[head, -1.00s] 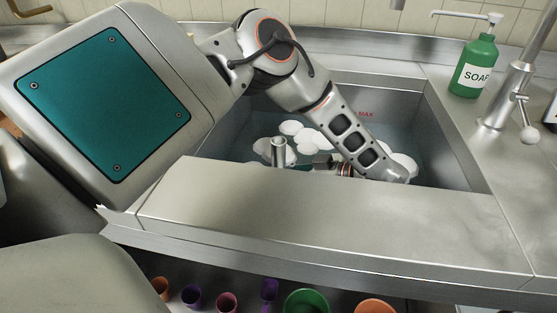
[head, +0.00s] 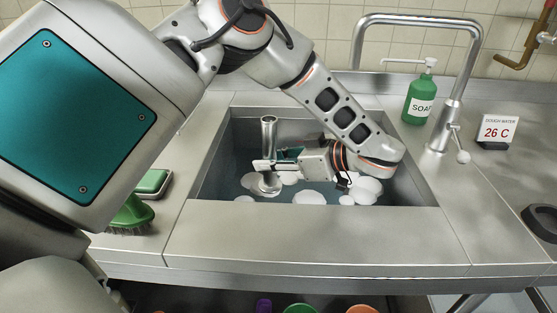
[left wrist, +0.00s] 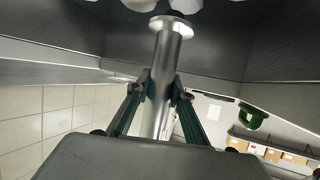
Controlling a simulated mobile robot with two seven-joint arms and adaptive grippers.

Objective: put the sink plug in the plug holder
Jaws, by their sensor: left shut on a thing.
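The sink plug (head: 268,134) is an upright metal tube with a round flange at its lower end, at the left side of the sink (head: 213,165). My left gripper (head: 264,166) reaches in from the right and is shut on the tube. The left wrist view shows the tube (left wrist: 164,65) between both fingers, its flange near white foam. The flange appears at or just above the water; I cannot tell the gap. A black piece with a round hollow (head: 541,222) at the right edge may be the plug holder; it is partly cut off. My right gripper is out of view.
A green soap bottle (head: 420,100), a tall tap (head: 452,110) and a temperature sign (head: 497,131) stand behind and right of the sink. A green brush (head: 131,213) and sponge (head: 153,183) lie left. The right counter (head: 470,200) has bare room.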

